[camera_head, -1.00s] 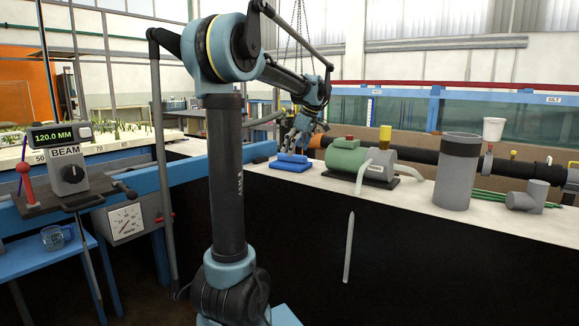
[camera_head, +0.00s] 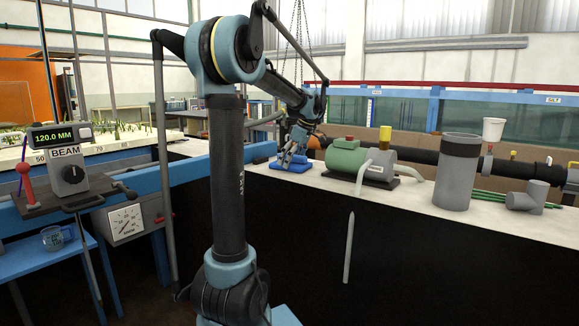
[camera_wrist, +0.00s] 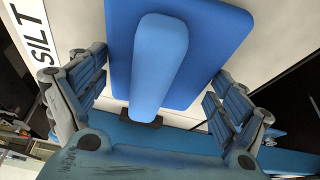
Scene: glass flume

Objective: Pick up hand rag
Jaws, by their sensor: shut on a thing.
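The hand rag (camera_head: 295,168) is a flat blue cloth with a raised, rounded ridge on top. It lies on the white bench top, left of the green pump. In the wrist view the rag (camera_wrist: 208,40) fills the upper middle, with its ridge between my two fingers. My gripper (camera_head: 288,159) is down at the rag and shut on it. In the wrist view my gripper (camera_wrist: 158,85) has one finger on each side of the ridge; the exact contact is hard to see. The rag looks level with the bench, not visibly raised.
The green pump (camera_head: 345,157) stands just right of the rag, with a grey cylinder (camera_head: 456,172) and pipe fitting (camera_head: 526,197) farther right. A black pipe (camera_head: 425,157) runs behind. A blue beam (camera_head: 205,170) lies left. A SILT label (camera_wrist: 33,50) shows nearby.

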